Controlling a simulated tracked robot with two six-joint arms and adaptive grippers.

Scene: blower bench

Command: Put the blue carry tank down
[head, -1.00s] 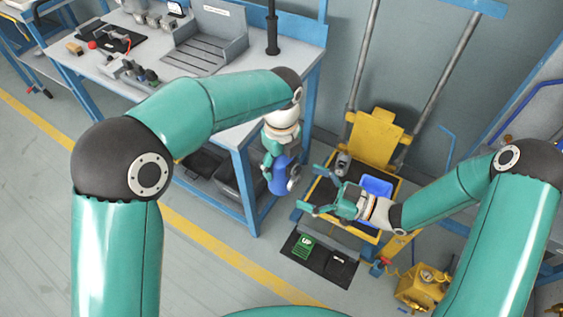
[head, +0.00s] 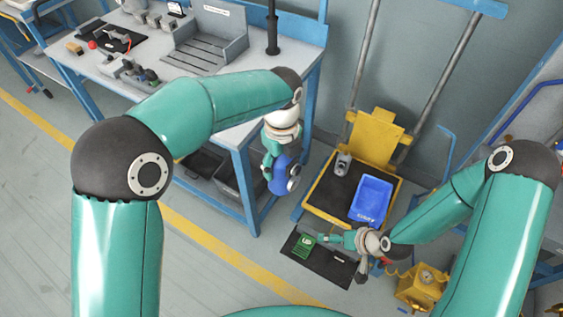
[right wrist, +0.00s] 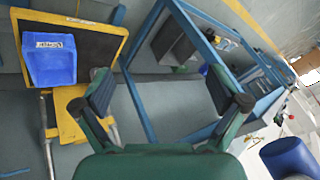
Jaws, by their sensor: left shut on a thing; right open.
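The blue carry tank (head: 284,176) hangs beside the right front leg of the workbench in the head view. My left gripper (head: 271,152) is shut on it and partly covers its top. The tank is clear of the floor as far as I can tell. In the right wrist view a blue rounded body (right wrist: 289,157) at the lower right looks like the same tank. My right gripper (head: 341,258) is open and empty, low over the black floor mat and right of the green UP pedal. Its spread fingers also show in the right wrist view (right wrist: 160,95).
A yellow lift platform (head: 312,203) with a black top carries a blue bin (head: 371,197) and a small grey part (head: 343,162). The green UP pedal (head: 304,245) lies on the mat. The workbench (head: 207,83) stands behind my left arm. A yellow unit (head: 423,287) sits at right.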

